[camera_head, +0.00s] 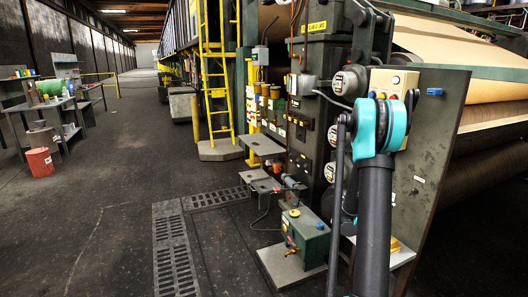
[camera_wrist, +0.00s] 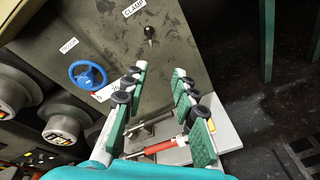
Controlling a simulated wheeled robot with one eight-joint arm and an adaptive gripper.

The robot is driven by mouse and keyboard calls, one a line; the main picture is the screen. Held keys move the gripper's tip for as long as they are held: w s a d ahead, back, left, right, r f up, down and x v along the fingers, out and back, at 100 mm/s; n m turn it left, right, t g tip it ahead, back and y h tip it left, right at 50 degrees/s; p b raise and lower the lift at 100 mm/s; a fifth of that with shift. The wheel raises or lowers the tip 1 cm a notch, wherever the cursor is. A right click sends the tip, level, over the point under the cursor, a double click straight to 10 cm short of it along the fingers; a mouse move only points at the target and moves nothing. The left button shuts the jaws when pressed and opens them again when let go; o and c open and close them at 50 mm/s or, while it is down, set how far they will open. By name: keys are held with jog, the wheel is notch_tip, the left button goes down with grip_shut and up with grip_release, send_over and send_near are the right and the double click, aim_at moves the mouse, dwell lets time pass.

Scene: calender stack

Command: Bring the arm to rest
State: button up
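My gripper (camera_wrist: 158,72) shows in the wrist view with its two green-padded fingers spread apart and nothing between them. Past the fingertips is a worn grey panel (camera_wrist: 110,50). On it are a blue handwheel (camera_wrist: 88,74), left of the fingers, and a small black lever (camera_wrist: 150,34) under a CLAMP label, beyond the fingertips. In the head view my dark arm with teal joint caps stands in front of the machine at the right. My gripper is hidden there.
The calender machine with yellow ladder (camera_head: 214,75) fills the right side. A cluttered workbench (camera_head: 45,100) and a red bucket (camera_head: 40,162) stand at left. A green box (camera_head: 305,235) sits low beside the machine. The aisle floor (camera_head: 110,200) is clear.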

jog(key=s+a+f+m+y, duration=0.2)
jog(key=s+a+m+y, duration=0.2)
jog(key=s+a, duration=0.6)
jog(key=s+a+f+m+g+y, duration=0.1)
jog(key=s+a+m+y, duration=0.4)
jog(key=s+a, duration=0.6)
jog(key=s+a+f+m+y, duration=0.2)
jog(key=s+a+m+y, duration=0.3)
jog(key=s+a, duration=0.5)
jog(key=a, duration=0.3)
jog(key=shift+s+a+f+g, duration=0.15)
jog(key=shift+s+f+g, duration=0.1)
jog(key=shift+f+g, duration=0.15)
